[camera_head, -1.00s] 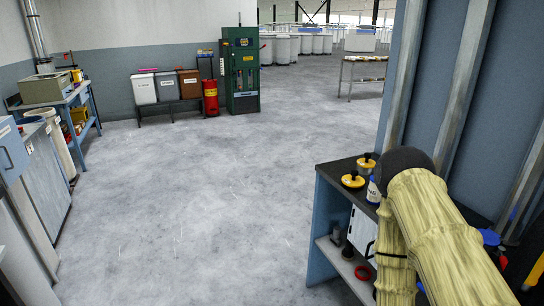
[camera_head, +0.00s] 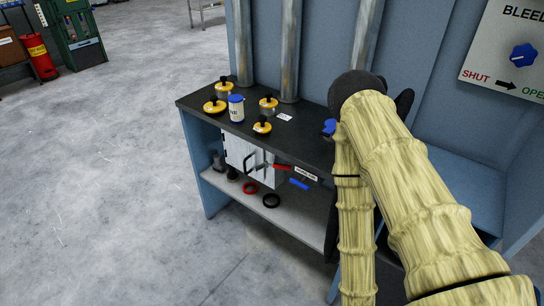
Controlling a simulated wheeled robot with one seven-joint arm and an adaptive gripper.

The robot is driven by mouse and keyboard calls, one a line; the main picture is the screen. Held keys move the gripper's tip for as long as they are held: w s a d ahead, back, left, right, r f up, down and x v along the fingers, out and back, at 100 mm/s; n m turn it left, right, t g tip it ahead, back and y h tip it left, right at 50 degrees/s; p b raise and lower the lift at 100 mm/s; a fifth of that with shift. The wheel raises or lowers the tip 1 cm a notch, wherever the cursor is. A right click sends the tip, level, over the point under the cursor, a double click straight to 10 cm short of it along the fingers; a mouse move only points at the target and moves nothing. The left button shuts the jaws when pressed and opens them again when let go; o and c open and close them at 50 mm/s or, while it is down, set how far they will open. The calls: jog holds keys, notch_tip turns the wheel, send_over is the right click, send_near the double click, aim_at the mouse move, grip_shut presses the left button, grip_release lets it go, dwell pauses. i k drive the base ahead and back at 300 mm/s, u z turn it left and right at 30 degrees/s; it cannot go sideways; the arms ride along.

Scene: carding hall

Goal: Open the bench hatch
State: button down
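The bench hatch appears to be the white panel (camera_head: 236,150) under the dark bench top, with a dark bent handle (camera_head: 247,163) on its front. It looks closed, but its right part is crowded by other fittings and is hard to read. My yellow-sleeved arm crosses the right side of the view and hides part of the bench. The end of the arm runs down behind and below it, so my gripper does not show clearly.
Red (camera_head: 283,166) and blue (camera_head: 299,184) handles sit beside the hatch. Rings lie on the shelf (camera_head: 290,225) below. A bleed panel (camera_head: 515,50) hangs at right.

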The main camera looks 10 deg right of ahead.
aim_at(246, 155)
jog(key=z, duration=0.5)
jog(key=k, duration=1.2)
jog(key=u, duration=0.6)
jog(key=i, duration=1.6)
jog(key=z, duration=0.4)
